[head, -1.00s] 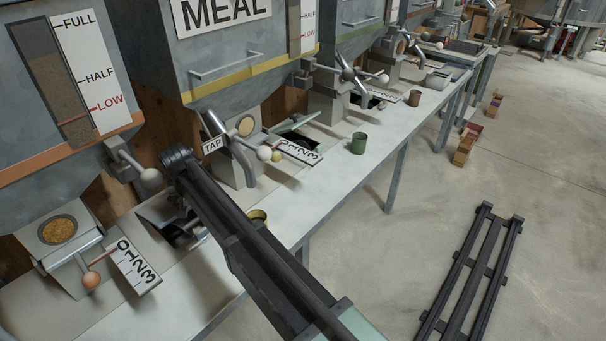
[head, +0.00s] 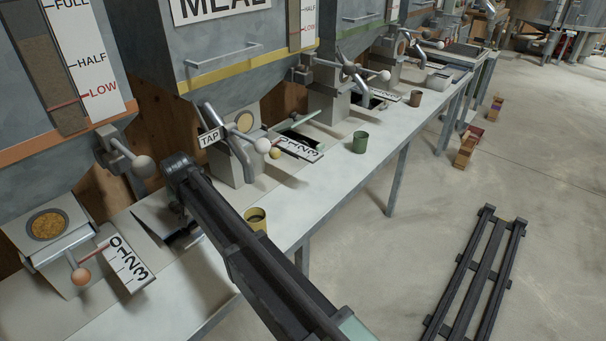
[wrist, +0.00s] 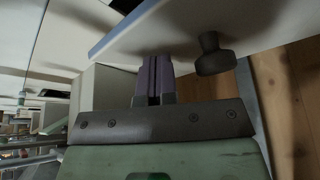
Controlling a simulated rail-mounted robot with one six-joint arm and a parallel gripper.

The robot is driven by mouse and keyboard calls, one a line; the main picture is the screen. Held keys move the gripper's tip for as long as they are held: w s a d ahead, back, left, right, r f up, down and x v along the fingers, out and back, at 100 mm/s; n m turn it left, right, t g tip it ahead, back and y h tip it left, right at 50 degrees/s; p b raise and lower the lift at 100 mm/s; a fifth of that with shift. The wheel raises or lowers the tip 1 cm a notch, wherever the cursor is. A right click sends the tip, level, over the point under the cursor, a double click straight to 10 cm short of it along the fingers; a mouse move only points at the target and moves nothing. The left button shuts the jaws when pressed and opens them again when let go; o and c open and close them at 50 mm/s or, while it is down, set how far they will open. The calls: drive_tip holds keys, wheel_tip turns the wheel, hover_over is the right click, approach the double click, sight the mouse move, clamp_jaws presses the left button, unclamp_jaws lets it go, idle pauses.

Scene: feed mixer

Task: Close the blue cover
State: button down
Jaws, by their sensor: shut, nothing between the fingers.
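In the wrist view the blue cover (wrist: 190,32) is a pale panel with a blue edge, slanting across the top of the picture. A dark round knob stands on it, right of my fingers. My gripper (wrist: 153,60) is shut and empty, its two fingers together with their tips at the panel's lower edge. I cannot tell whether they touch it. In the head view a pale tilted panel (head: 152,216) by the end of my arm appears to be this cover. My arm hides most of the fingers and the opening there.
A yellow cup (head: 256,219) stands on the bench just right of my arm. A number plate and lever with an orange ball (head: 81,277) lie to the left. The TAP lever (head: 210,138) and a green cup (head: 360,142) are further along. The bench between the cups is clear.

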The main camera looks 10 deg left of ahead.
drive_tip(key=shift+s+d+f+b, duration=0.1)
drive_tip(key=shift+d+f+b, duration=0.05)
drive_tip(key=shift+f+b, duration=0.9)
drive_tip(key=shift+s+d+f+b, duration=0.1)
drive_tip(key=shift+d+f+b, duration=0.05)
drive_tip(key=shift+f+b, duration=0.85)
drive_tip(key=shift+s+d+r+p, duration=0.6)
drive_tip(key=shift+d+r+p, duration=0.3)
drive_tip(key=shift+d, duration=0.3)
drive_tip(key=shift+s+d+r+p, duration=0.6)
drive_tip(key=shift+d+r+p, duration=0.25)
drive_tip(key=shift+d, duration=0.35)
drive_tip(key=shift+s+d+r+p, duration=0.6)
drive_tip(key=shift+d+r+p, duration=0.3)
drive_tip(key=shift+d, duration=0.3)
drive_tip(key=shift+f, duration=0.15)
